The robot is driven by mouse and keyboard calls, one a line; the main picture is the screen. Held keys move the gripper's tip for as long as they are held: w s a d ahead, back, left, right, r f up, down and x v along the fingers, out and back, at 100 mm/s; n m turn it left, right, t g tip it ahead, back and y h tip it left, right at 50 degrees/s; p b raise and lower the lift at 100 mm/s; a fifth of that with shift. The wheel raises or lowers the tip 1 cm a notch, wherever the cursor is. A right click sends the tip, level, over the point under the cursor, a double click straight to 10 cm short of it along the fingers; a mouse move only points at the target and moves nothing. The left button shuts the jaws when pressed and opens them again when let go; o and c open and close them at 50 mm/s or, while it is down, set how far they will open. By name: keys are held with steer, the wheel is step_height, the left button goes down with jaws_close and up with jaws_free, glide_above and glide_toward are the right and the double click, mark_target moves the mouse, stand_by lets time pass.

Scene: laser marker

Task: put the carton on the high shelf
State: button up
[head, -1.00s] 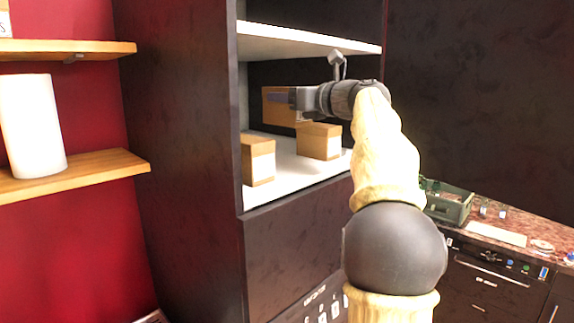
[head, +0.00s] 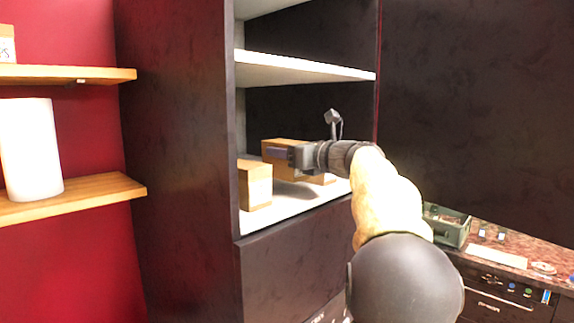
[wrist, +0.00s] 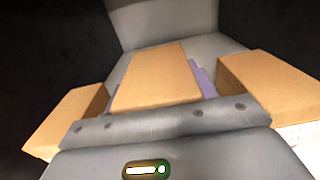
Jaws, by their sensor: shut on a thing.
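My gripper (head: 284,154) is inside the tall dark cabinet, shut on a brown carton (head: 283,143). In the wrist view the held carton (wrist: 155,80) sits between purple finger pads. A second carton (head: 255,186) stands on the white shelf board (head: 285,207) to the left. A third stands to the right, mostly hidden behind my gripper in the head view; it shows in the wrist view (wrist: 268,85). The held carton is low over this board, between the two others. I cannot tell whether it touches the board.
Another white shelf board (head: 300,70) crosses the cabinet above my gripper, and a further one is at the top edge. The cabinet's dark side wall (head: 180,150) stands to the left. Wooden wall shelves (head: 75,198) hold a white cylinder (head: 30,148). A green bin (head: 447,225) is on the right counter.

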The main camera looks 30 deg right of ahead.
mark_target(286, 163)
step_height(286, 163, down, 2)
steer(key=shift+d+f, duration=0.1)
steer(key=shift+f, duration=0.1)
steer(key=shift+w+f, duration=0.2)
steer(key=shift+f, duration=0.15)
steer(key=shift+a+f, duration=0.1)
steer(key=shift+a, duration=0.15)
steer(key=shift+s, duration=0.25)
steer(key=shift+d, duration=0.2)
steer(key=o, duration=1.1)
steer(key=shift+d, duration=0.2)
steer(key=shift+s+a, duration=0.1)
steer(key=shift+a, duration=0.1)
